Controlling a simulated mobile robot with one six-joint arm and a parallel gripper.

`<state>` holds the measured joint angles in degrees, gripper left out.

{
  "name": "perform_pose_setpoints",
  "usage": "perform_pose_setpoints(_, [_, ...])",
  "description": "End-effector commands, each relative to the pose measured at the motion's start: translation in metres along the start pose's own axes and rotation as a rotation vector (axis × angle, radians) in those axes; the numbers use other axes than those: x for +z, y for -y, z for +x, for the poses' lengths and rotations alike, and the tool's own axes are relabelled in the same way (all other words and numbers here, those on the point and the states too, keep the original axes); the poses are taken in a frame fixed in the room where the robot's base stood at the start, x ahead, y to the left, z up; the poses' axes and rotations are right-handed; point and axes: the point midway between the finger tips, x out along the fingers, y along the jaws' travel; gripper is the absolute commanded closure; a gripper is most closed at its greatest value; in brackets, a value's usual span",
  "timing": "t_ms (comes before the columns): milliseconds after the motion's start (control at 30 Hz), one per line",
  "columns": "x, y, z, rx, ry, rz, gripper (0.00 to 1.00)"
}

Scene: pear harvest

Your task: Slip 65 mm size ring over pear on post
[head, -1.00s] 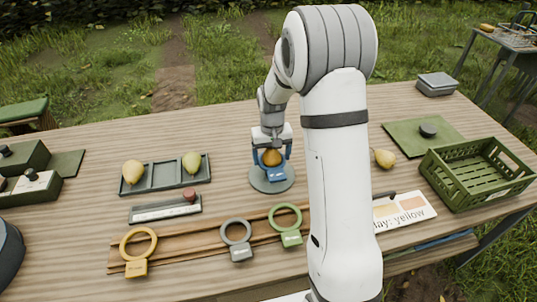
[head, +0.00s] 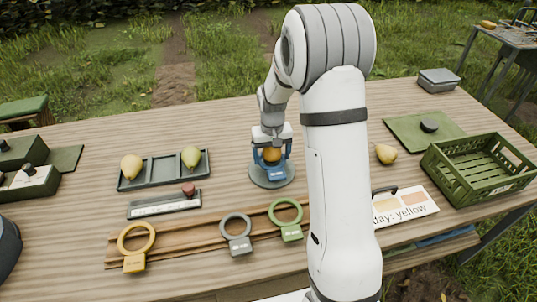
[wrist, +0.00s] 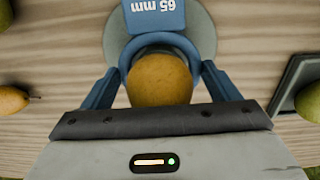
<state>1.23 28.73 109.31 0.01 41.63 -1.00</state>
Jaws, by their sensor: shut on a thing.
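The blue 65 mm ring shows its labelled tab in the wrist view (wrist: 155,17) and in the head view (head: 276,173). My gripper (head: 271,150) is shut on the ring, one blue finger on each side in the wrist view (wrist: 160,82). The brownish-yellow pear (wrist: 160,80) fills the ring's opening, and the ring's far arc curves behind it. The pear also shows between the fingers in the head view (head: 272,155). The round grey base (head: 256,181) is below; the post itself is hidden. I cannot tell how far down the pear the ring sits.
Yellow (head: 135,263), grey (head: 240,245) and green (head: 291,232) rings lie along a wooden rack in front. A grey tray (head: 164,171) with two pears stands left. A loose pear (head: 386,153), a sign (head: 408,207) and a green crate (head: 450,167) are on the right.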

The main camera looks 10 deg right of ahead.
Motion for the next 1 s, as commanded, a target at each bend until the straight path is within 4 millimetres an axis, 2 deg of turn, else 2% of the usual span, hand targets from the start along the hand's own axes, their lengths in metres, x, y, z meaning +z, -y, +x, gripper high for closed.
perform_pose_setpoints(33, [0.004,0.000,0.007,0.000,0.015,0.000,0.40])
perform_pose_setpoints(200, [0.005,0.000,0.008,0.000,0.018,0.000,0.40])
perform_pose_setpoints(233, [0.005,0.000,0.009,0.000,0.019,0.000,0.17])
perform_pose_setpoints(433, [0.006,0.000,0.009,0.000,0.020,0.000,0.01])
perform_pose_setpoints(667, [0.006,0.000,0.009,0.000,0.020,0.000,0.00])
perform_pose_setpoints(767, [0.005,0.000,0.003,0.000,0.018,0.000,0.00])
perform_pose_setpoints(1000, [0.003,0.000,-0.040,0.000,0.003,0.000,0.00])
